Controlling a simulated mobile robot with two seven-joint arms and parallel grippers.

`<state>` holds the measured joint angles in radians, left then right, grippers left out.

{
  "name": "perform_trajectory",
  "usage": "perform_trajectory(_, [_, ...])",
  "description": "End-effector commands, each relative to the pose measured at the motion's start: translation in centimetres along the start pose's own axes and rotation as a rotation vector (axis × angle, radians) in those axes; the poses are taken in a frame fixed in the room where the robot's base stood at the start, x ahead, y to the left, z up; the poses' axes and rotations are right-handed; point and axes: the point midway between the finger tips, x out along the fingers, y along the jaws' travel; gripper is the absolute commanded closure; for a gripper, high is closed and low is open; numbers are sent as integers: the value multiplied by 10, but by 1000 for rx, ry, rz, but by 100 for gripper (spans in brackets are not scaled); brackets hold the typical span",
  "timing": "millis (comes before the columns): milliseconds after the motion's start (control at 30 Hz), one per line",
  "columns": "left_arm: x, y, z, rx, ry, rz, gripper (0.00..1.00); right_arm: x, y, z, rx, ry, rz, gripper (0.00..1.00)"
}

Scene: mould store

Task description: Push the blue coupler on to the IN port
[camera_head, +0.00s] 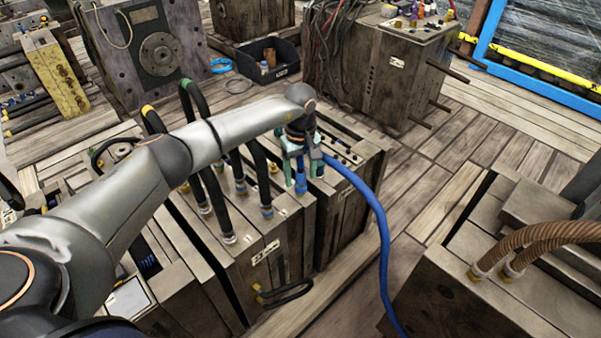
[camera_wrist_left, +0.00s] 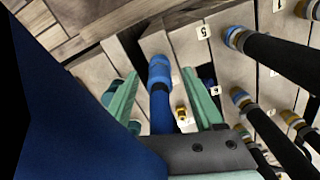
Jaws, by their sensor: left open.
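My left gripper (camera_head: 303,170) is over the top of the grey mould block, with its teal fingers pointing down. In the left wrist view the fingers (camera_wrist_left: 160,102) are apart, with a blue coupler (camera_wrist_left: 159,72) between them and a gap on each side. The coupler also shows in the head view (camera_head: 301,187), at the mould's top. A blue hose (camera_head: 378,215) runs from beside the gripper to the right and down. The IN port's marking is not readable, and I cannot tell whether the coupler is seated on a port. My right gripper is out of view.
Black hoses (camera_head: 262,180) with coloured collars stand close left of the gripper. A number 5 tag (camera_wrist_left: 203,32) is on the mould. Another block with brown hoses (camera_head: 540,232) is at the right. Wooden floor (camera_head: 425,170) is open between them.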

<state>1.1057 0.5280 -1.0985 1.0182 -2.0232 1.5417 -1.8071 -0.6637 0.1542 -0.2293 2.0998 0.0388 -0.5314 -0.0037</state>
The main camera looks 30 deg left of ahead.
Motion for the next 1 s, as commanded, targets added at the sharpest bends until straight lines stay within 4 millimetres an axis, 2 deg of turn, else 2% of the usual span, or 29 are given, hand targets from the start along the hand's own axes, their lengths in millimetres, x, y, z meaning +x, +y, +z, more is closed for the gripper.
perform_trajectory(167, [0,0,0,0,-1,-1,32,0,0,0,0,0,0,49])
perform_trajectory(267, [-6,0,0,1,1,0,32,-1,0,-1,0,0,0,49])
perform_trajectory(367, [-21,0,-1,1,2,1,32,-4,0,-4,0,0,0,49])
perform_trajectory(700, [-94,0,-1,0,3,3,32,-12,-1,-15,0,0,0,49])
perform_trajectory(833, [-113,0,0,0,2,2,32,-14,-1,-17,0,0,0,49])
perform_trajectory(1000, [-124,0,0,0,0,0,32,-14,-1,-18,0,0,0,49])
